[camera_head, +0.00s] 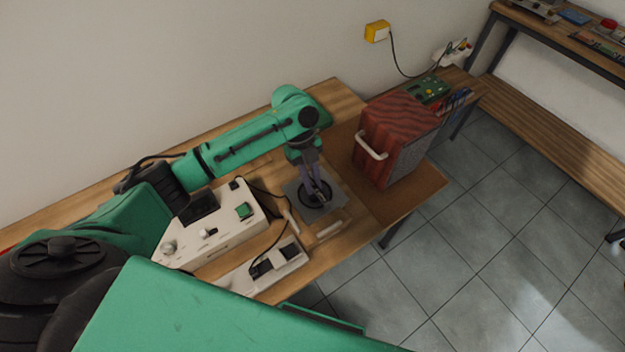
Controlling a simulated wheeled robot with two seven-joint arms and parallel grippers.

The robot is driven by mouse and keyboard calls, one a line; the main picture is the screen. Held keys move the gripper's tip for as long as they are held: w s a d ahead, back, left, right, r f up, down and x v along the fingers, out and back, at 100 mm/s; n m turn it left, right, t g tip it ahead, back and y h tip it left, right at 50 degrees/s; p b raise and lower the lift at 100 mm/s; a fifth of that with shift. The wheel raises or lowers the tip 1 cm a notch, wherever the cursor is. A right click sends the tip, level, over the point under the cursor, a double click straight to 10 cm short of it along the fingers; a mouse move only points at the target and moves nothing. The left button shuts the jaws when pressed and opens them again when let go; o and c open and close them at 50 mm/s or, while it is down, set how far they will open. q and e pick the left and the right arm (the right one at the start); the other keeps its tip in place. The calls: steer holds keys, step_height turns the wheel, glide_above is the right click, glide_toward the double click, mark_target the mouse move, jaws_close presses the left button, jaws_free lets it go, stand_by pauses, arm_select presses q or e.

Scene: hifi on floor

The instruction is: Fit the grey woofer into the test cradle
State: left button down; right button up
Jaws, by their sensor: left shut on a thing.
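The grey woofer (312,202) shows as a small dark round shape under my left gripper, over a flat grey plate (296,189) on the wooden bench. My left gripper (317,192) points down and is shut on the woofer. The fingers and wrist hide part of it, so I cannot tell whether it touches the plate or is held just above. The test cradle is not clear to me; the grey plate with a pale bar (328,230) in front of it may be part of it. My right gripper is not in view.
A cream test box (215,240) with a green button and a cable stands left of the plate. A white switch box (265,268) lies in front. A red-wood speaker cabinet (400,125) with a pale handle stands to the right. The wall runs close behind.

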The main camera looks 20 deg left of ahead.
arm_select(q)
steer(key=shift+f+b, duration=0.55)
steer(key=shift+f, duration=0.4)
steer(key=shift+f+b, duration=2.3)
steer(key=shift+f, duration=1.15)
steer(key=c, duration=0.7)
jaws_free()
steer(key=shift+s, duration=0.1)
steer(key=b+v, duration=0.2)
steer(key=v, duration=1.2)
steer(key=shift+r+b, duration=0.3)
steer(key=shift+b, duration=0.05)
